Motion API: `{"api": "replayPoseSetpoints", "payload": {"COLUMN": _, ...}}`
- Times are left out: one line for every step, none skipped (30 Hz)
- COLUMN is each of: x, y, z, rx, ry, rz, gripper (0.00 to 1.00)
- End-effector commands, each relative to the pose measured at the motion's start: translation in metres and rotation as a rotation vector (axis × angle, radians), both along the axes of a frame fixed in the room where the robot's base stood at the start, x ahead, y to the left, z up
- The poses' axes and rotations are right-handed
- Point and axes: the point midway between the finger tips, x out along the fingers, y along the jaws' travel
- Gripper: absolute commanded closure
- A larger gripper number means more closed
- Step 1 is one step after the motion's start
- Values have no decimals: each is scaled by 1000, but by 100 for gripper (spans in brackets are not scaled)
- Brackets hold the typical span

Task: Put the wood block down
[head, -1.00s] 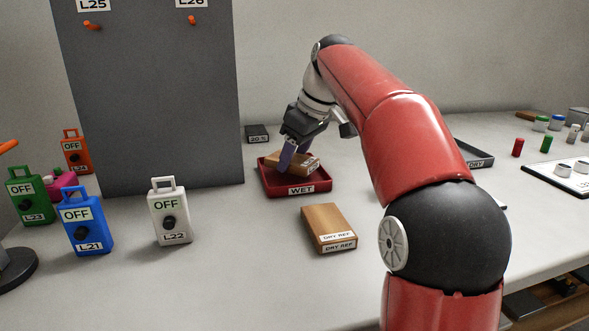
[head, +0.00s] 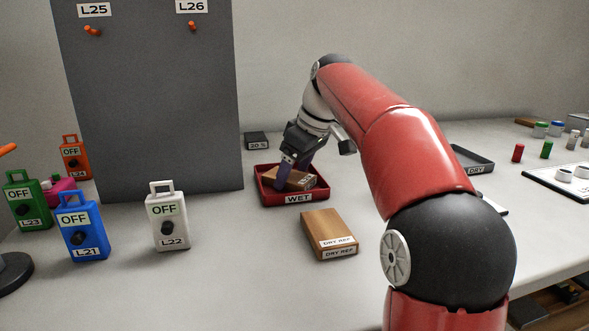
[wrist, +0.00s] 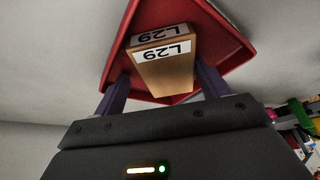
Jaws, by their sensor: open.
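The wood block (head: 297,180) lies in the red tray labelled WET (head: 262,199). In the wrist view the block (wrist: 167,76) carries two L29 labels, and the tray (wrist: 222,22) spreads around it. My gripper (head: 293,172) is over the tray with its purple fingers reaching down beside the block. In the wrist view the fingers stand open, one on each side of the block, with gaps between them and its sides. The block's underside is hidden, so its exact contact with the tray floor cannot be seen.
A second block labelled DRY REF (head: 328,229) lies in front of the tray. A grey tray labelled DRY (head: 473,158) is at the right behind my arm. Padlock-shaped tags, including white L22 (head: 168,222), stand left. A grey panel (head: 150,100) rises behind.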

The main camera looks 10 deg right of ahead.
Motion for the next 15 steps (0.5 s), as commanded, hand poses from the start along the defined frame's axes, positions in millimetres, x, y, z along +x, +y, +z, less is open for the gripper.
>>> {"api": "replayPoseSetpoints", "payload": {"x": 0, "y": 0, "z": 3, "rx": 1, "ry": 3, "rz": 1, "gripper": 24}}
{"api": "replayPoseSetpoints", "payload": {"x": 0, "y": 0, "z": 5, "rx": 1, "ry": 2, "rz": 1, "gripper": 24}}
{"api": "replayPoseSetpoints", "payload": {"x": -1, "y": -2, "z": 10, "rx": 1, "ry": 1, "rz": 0, "gripper": 24}}
{"api": "replayPoseSetpoints", "payload": {"x": -2, "y": -3, "z": 14, "rx": 1, "ry": -1, "rz": 0, "gripper": 24}}
{"api": "replayPoseSetpoints", "payload": {"x": -4, "y": -4, "z": 19, "rx": 0, "ry": -1, "rz": 0, "gripper": 24}}
{"api": "replayPoseSetpoints", "payload": {"x": -6, "y": -6, "z": 27, "rx": 0, "ry": -1, "rz": 0, "gripper": 24}}
{"api": "replayPoseSetpoints", "payload": {"x": -7, "y": -8, "z": 33, "rx": 0, "ry": -3, "rz": -1, "gripper": 24}}
{"api": "replayPoseSetpoints", "payload": {"x": -9, "y": -10, "z": 40, "rx": -1, "ry": -2, "rz": -1, "gripper": 24}}
{"api": "replayPoseSetpoints", "payload": {"x": -11, "y": -12, "z": 49, "rx": 0, "ry": -3, "rz": -1, "gripper": 24}}
{"api": "replayPoseSetpoints", "payload": {"x": -13, "y": -14, "z": 55, "rx": -1, "ry": -2, "rz": -1, "gripper": 24}}
{"api": "replayPoseSetpoints", "payload": {"x": -15, "y": -16, "z": 61, "rx": -1, "ry": -3, "rz": -1, "gripper": 24}}
{"api": "replayPoseSetpoints", "payload": {"x": -18, "y": -19, "z": 69, "rx": -1, "ry": -2, "rz": -1, "gripper": 24}}
{"api": "replayPoseSetpoints", "payload": {"x": -19, "y": -20, "z": 75, "rx": -1, "ry": -2, "rz": -1, "gripper": 24}}
{"api": "replayPoseSetpoints", "payload": {"x": -21, "y": -22, "z": 81, "rx": -1, "ry": -2, "rz": -1, "gripper": 24}}
{"api": "replayPoseSetpoints", "payload": {"x": -23, "y": -24, "z": 87, "rx": -1, "ry": -2, "rz": -1, "gripper": 24}}
